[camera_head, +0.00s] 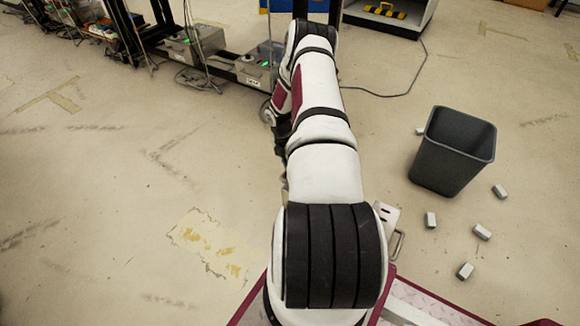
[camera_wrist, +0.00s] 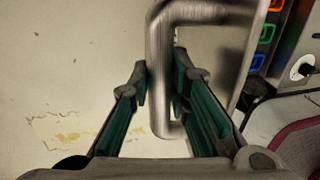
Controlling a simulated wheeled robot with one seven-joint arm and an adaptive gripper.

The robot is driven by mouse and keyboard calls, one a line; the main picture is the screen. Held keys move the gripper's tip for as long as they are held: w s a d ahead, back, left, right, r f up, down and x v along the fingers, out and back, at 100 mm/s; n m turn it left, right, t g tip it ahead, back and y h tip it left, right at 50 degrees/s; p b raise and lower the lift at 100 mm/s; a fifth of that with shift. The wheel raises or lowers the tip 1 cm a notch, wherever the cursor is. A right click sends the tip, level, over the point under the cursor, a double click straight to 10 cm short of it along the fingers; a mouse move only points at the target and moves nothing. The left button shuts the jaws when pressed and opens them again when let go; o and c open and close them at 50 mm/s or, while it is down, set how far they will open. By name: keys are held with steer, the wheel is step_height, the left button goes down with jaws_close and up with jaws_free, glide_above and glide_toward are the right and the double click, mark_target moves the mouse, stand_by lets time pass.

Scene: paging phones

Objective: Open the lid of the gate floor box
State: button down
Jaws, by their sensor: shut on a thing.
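In the wrist view, my gripper (camera_wrist: 160,92) has its two green-padded fingers on either side of a bent metal handle (camera_wrist: 159,55) and is shut on it. The handle runs down between the fingers and bends right at its top. A panel with orange, green and blue framed sockets (camera_wrist: 266,34) shows at the upper right. It appears to belong to the gate floor box, beyond a dark edge. How far the lid is raised is unclear. In the head view my arm hides the gripper; a silver plate with a bar handle (camera_head: 399,243) shows just right of my arm.
A dark bin (camera_head: 452,155) stands on the floor at right, with several small grey blocks (camera_head: 482,232) around it. Grey boxes with cables (camera_head: 193,45) line the upper left. A worn floor patch (camera_head: 210,243) lies left of my arm. The left floor is clear.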

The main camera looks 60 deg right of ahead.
steer(key=shift+w, duration=0.25)
steer(key=c, duration=1.5)
jaws_free()
steer(key=shift+r, duration=0.2)
steer(key=r, duration=0.3)
steer(key=w+r, duration=0.1)
steer(key=r, duration=0.3)
steer(key=w+r, duration=0.1)
steer(key=r, duration=0.3)
steer(key=shift+r, duration=0.15)
